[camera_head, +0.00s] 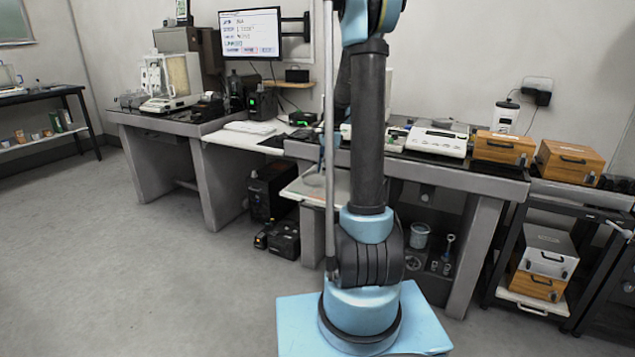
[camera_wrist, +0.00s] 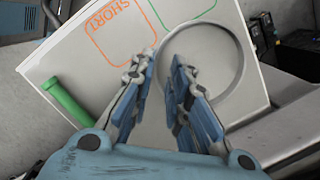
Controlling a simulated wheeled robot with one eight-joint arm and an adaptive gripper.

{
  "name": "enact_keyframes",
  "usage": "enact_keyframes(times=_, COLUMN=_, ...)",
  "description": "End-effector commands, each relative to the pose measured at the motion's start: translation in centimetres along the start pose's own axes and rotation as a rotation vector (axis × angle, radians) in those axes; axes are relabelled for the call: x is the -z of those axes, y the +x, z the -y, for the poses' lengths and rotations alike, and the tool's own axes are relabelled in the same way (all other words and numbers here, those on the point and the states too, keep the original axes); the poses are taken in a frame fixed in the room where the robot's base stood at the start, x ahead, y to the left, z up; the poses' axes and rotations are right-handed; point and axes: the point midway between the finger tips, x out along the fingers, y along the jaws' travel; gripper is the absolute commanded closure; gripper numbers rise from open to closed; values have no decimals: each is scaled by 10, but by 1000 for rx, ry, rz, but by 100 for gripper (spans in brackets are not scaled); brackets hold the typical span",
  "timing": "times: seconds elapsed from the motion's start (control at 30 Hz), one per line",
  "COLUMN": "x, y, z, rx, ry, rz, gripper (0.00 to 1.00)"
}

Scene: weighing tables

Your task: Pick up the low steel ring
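The low steel ring (camera_wrist: 241,62) is a wide, thin grey band lying flat on a pale board (camera_wrist: 85,60) in the wrist view. My gripper (camera_wrist: 164,58) is over the ring's left side, its two fingers apart with a narrow gap. The right finger overlaps the inside of the ring in the picture; the left finger is outside it. The near left part of the ring is hidden behind the right finger. I cannot tell whether either finger touches the ring. In the head view the ring (camera_head: 314,180) shows faintly on the board beside my arm.
The board carries an orange outline marked SHORT (camera_wrist: 121,30) and a green outline (camera_wrist: 180,8). A green cylinder (camera_wrist: 67,103) lies at its left edge. Open floor lies left.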

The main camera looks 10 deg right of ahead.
Motion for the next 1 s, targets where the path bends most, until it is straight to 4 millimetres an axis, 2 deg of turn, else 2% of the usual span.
enact_keyframes(times=0.17, x=2, y=10, z=1, rx=0, ry=0, rz=0, gripper=84)
enact_keyframes(times=0.5, x=6, y=50, z=2, rx=0, ry=-1, rz=0, gripper=84)
enact_keyframes(times=0.8, x=6, y=54, z=1, rx=0, ry=0, rz=0, gripper=84)
enact_keyframes(times=0.83, x=6, y=54, z=1, rx=0, ry=0, rz=0, gripper=86)
enact_keyframes(times=0.9, x=6, y=54, z=1, rx=0, ry=0, rz=0, gripper=100)
enact_keyframes(times=1.0, x=6, y=54, z=1, rx=0, ry=0, rz=0, gripper=100)
